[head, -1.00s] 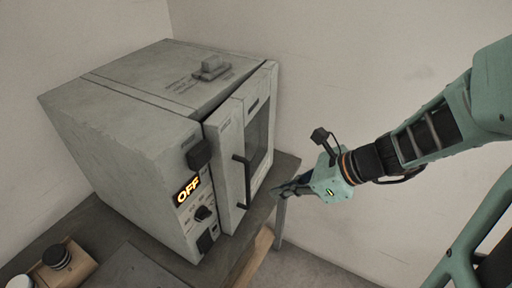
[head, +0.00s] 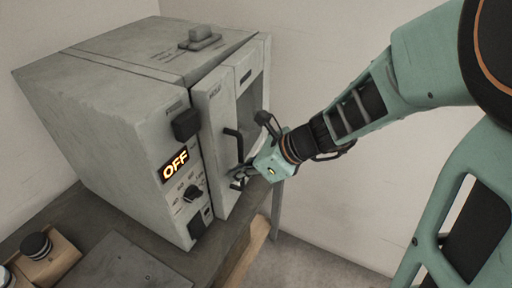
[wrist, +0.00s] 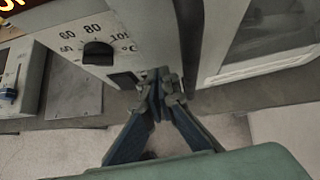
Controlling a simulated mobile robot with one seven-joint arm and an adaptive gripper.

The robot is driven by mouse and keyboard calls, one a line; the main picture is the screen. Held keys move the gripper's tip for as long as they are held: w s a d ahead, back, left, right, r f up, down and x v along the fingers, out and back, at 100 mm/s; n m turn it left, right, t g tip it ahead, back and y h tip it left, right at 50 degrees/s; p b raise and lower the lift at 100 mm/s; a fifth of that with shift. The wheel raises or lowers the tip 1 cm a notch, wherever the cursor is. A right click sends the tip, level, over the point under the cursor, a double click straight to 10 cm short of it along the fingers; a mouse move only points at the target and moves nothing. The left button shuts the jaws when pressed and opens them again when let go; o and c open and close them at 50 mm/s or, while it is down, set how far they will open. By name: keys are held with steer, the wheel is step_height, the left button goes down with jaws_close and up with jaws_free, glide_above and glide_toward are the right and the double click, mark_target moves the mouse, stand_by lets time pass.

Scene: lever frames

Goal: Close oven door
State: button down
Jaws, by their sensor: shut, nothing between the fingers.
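The grey oven (head: 120,95) stands on a dark table against the wall, with a glowing OFF display and a knob on its front. Its door (head: 214,135) has a window and a dark bar handle (head: 238,150). The door stands slightly ajar, with a dark gap along its left edge and top. My gripper (head: 238,180) is shut and empty, in front of the lower door near the handle's lower end; I cannot tell whether it touches.
The dark table (head: 60,215) ends just in front of the oven. A wooden block with a black knob (head: 42,255) and a flat grey plate (head: 125,268) lie at the front left. The room right of the oven is open to the wall.

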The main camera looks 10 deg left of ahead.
mark_target(219, 165)
steer(key=shift+w+a, duration=0.15)
steer(key=shift+a, duration=0.35)
steer(key=shift+m+t, duration=0.5)
steer(key=shift+m, duration=0.2)
steer(key=a, duration=0.2)
steer(key=a+b, duration=0.1)
steer(key=a, duration=0.1)
steer(key=shift+w, duration=0.4)
steer(key=shift+a+r, duration=0.15)
steer(key=shift+a, duration=0.05)
steer(key=shift+r, duration=0.1)
